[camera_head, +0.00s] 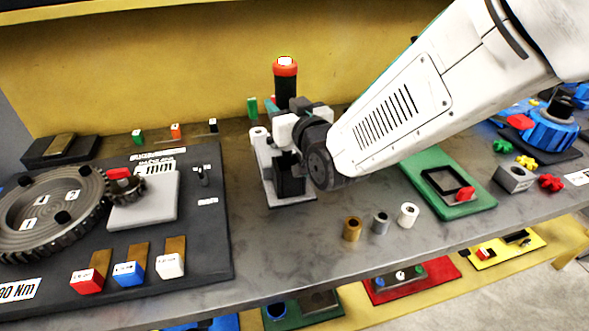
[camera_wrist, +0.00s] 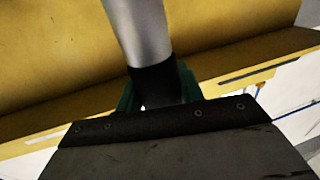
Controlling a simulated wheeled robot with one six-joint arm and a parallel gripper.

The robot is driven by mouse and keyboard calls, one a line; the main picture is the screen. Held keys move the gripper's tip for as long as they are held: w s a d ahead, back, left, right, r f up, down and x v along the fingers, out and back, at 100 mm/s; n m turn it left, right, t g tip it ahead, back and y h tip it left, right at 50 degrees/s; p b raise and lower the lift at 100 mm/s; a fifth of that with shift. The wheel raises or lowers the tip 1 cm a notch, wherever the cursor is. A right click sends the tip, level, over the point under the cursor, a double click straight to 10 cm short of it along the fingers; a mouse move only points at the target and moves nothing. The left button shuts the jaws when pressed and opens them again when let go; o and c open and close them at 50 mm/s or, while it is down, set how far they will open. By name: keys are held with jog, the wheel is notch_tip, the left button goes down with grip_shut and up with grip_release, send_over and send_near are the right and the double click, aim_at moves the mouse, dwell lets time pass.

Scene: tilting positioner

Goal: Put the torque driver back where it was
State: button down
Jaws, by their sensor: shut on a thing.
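The torque driver (camera_head: 285,82) stands upright in the head view, with a dark handle, a red collar and a pale top. My gripper (camera_head: 278,108) is shut on it, below the handle; a teal finger shows at its left side. In the wrist view the driver (camera_wrist: 140,35) is a grey and black cylinder between the teal fingers (camera_wrist: 157,98). Directly below is a stand with a pale post and a black block (camera_head: 288,178). My wrist hides the driver's lower end, so I cannot tell whether it touches the stand.
A dark board with a large gear ring (camera_head: 45,215) and red, blue and white tagged blocks lies left. Several small cylinders (camera_head: 380,222) stand at the front right of the stand. A green tray (camera_head: 450,205) lies further right. A yellow wall (camera_head: 180,70) rises behind the bench.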

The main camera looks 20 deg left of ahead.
aim_at(290, 150)
jog(key=f, duration=0.5)
jog(key=shift+w+f, duration=0.25)
jog(key=shift+f, duration=2.15)
jog(key=c, duration=0.9)
grip_release()
jog(key=shift+s+f, duration=0.1)
jog(key=shift+f, duration=0.05)
